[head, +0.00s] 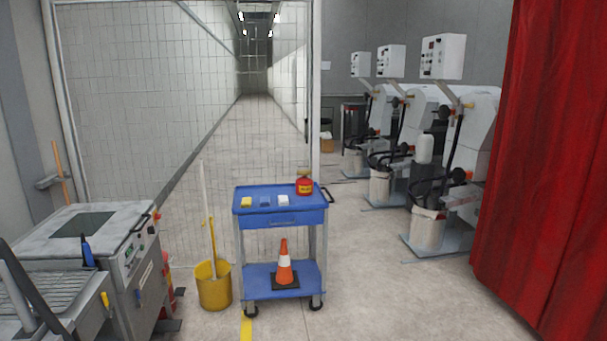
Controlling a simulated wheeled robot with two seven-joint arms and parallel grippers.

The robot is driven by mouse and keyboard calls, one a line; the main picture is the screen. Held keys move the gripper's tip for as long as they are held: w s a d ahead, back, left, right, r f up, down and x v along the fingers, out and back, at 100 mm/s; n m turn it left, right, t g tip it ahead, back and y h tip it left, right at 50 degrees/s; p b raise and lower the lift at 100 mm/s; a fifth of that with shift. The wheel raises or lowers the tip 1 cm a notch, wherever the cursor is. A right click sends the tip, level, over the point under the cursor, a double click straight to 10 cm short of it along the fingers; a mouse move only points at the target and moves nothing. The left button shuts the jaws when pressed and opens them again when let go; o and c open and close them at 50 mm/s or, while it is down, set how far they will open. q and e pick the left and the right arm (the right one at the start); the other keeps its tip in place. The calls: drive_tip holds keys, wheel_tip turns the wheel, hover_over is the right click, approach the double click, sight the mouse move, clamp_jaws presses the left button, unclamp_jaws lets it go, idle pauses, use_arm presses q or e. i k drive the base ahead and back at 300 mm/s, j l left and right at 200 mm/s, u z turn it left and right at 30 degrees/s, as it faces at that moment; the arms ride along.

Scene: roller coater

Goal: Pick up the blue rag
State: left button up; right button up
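A small blue rag (265,201) lies on the top tray of a blue cart (282,218) in the middle of the head view. It sits between a yellow cloth (246,202) on its left and a white cloth (283,200) on its right. The blue rag is close in colour to the tray, so its edges are hard to make out. Neither of my grippers shows in the head view.
A red can (304,186) stands at the cart's back right corner. An orange cone (285,265) sits on its lower shelf. A yellow mop bucket (213,284) stands left of the cart, grey machines (135,245) further left. A red curtain (540,170) hangs at right; floor before it is clear.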

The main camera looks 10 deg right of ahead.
sight(264, 200)
drive_tip(key=i+l+u, duration=0.1)
drive_tip(key=i, duration=0.55)
drive_tip(key=i+l+u, duration=0.1)
drive_tip(key=i, duration=0.6)
